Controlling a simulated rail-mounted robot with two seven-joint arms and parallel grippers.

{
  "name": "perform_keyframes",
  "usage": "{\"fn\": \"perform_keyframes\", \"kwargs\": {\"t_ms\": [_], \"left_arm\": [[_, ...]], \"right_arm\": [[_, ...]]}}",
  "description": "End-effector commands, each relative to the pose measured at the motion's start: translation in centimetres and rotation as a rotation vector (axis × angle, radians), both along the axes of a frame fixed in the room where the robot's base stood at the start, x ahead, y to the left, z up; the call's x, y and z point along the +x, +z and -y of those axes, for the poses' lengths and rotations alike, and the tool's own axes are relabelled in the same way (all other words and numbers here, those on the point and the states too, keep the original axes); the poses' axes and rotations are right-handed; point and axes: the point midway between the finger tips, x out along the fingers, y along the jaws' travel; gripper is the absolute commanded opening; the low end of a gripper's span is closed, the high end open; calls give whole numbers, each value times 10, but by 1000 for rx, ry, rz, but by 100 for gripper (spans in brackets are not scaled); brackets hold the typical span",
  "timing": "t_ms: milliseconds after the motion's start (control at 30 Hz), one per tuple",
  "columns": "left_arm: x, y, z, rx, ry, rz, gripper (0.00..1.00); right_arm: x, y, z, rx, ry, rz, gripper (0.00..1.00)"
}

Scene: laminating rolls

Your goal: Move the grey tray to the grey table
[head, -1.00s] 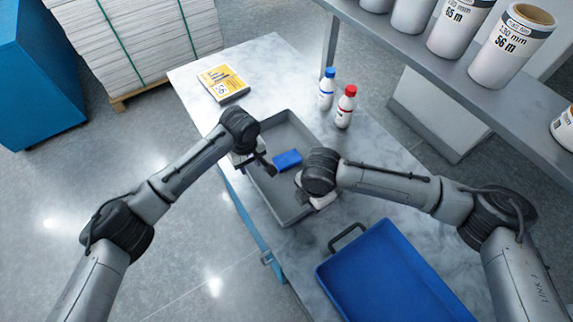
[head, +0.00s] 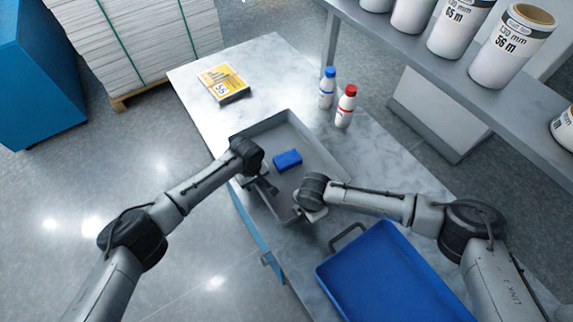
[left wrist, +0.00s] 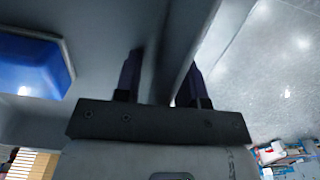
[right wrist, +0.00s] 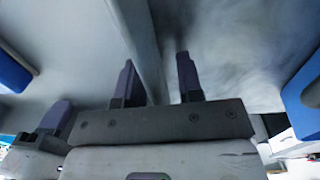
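The grey tray (head: 322,150) lies on a grey-white marbled table (head: 395,165) with a blue frame, and a small blue block (head: 287,160) is in it. My left gripper (head: 270,187) is at the tray's left wall. In the left wrist view its open fingers (left wrist: 163,82) straddle the wall (left wrist: 196,50), with a gap visible. My right gripper (head: 310,212) is at the tray's near end. In the right wrist view its open fingers (right wrist: 157,80) stand either side of the wall (right wrist: 135,30).
A blue tray (head: 385,275) with a dark handle sits close to the near right. Two bottles, blue-capped (head: 327,90) and red-capped (head: 345,108), stand beyond the grey tray. A yellow box (head: 223,84) lies at the far end. A shelf (head: 440,65) with rolls overhangs at right.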

Motion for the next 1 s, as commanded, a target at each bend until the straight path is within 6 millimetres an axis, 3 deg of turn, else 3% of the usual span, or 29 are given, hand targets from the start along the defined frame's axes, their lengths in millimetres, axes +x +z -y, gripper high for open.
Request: {"fn": "perform_keyframes", "kwargs": {"t_ms": [233,600,1000], "left_arm": [[0,0,0,0,0,0,35],[0,0,0,-1,0,1,0],[0,0,0,1,0,0,0]], "right_arm": [[0,0,0,0,0,0,32],[0,0,0,-1,0,-1,0],[0,0,0,-1,1,0,0]]}}
